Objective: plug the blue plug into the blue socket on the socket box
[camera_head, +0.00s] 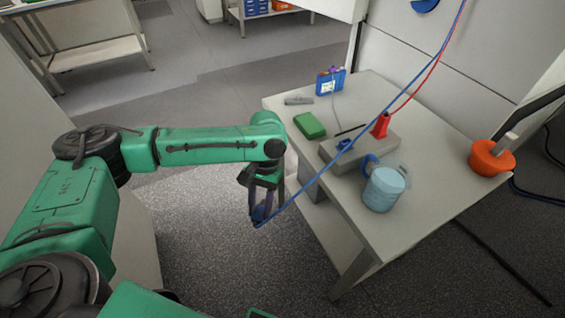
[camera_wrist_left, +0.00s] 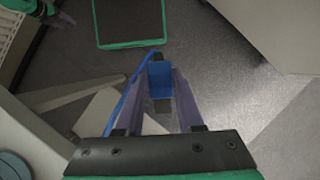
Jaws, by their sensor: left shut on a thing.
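The blue plug (camera_head: 258,213) is held between the fingers of my left gripper (camera_head: 261,210), off the near left side of the table and clear of it. In the left wrist view the blue plug (camera_wrist_left: 160,82) sits between the fingertips, with its blue cable at its left. In the head view the blue cable (camera_head: 322,174) runs from the plug up to the upper right, passing across the socket box. The grey socket box (camera_head: 367,158) stands on the table, with the blue socket (camera_head: 344,145) on its top at the left. A red plug (camera_head: 381,126) stands upright on the box.
The table (camera_head: 430,215) also bears a light-blue mug (camera_head: 383,190) near the front edge, a green block (camera_head: 309,125), a blue box (camera_head: 330,83) and an orange pot (camera_head: 491,158) at the right. A red cable (camera_head: 418,88) rises from the red plug.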

